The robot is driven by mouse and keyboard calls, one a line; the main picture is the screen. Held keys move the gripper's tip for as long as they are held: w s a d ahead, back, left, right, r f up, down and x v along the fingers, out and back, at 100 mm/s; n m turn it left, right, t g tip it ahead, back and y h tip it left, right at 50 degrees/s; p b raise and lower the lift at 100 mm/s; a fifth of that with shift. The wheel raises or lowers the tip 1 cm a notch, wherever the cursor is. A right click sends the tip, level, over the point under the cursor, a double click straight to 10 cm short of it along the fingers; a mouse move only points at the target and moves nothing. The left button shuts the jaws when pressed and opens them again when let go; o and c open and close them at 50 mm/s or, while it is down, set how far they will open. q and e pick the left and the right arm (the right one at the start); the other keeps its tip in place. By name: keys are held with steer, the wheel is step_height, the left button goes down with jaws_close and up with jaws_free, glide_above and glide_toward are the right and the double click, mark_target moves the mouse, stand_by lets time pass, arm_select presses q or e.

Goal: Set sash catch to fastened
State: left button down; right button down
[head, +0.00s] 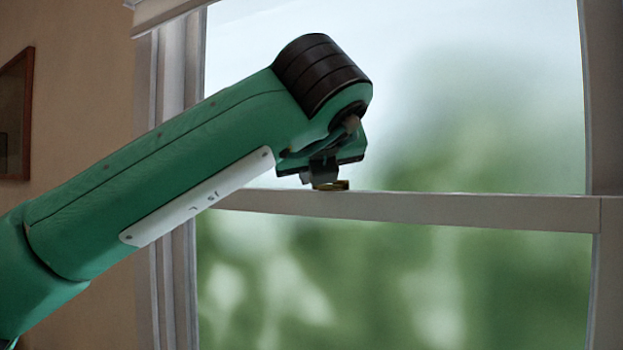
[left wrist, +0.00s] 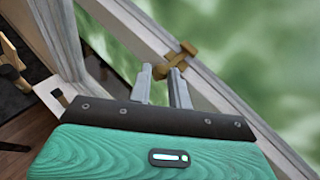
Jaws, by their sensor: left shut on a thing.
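The brass sash catch (head: 335,185) sits on top of the window's middle rail (head: 450,208). In the left wrist view the catch (left wrist: 174,63) is a small brass piece with a lever, on the pale rail (left wrist: 215,92). My left gripper (head: 322,184) is at the catch, its fingers pointing down to the rail. In the left wrist view the two grey fingertips (left wrist: 160,72) are at the catch's near end, shut on its lever. The fingers hide part of the lever, and I cannot tell whether the catch is fastened. My right gripper is not in view.
Window glass lies above and below the rail, with blurred greenery outside. The window frame (head: 602,130) stands at the right. A framed picture (head: 15,115) hangs on the left wall. The rail to the right of the catch is clear.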

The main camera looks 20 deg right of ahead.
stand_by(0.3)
arm_select(q)
steer(key=c, duration=1.6)
jaws_free()
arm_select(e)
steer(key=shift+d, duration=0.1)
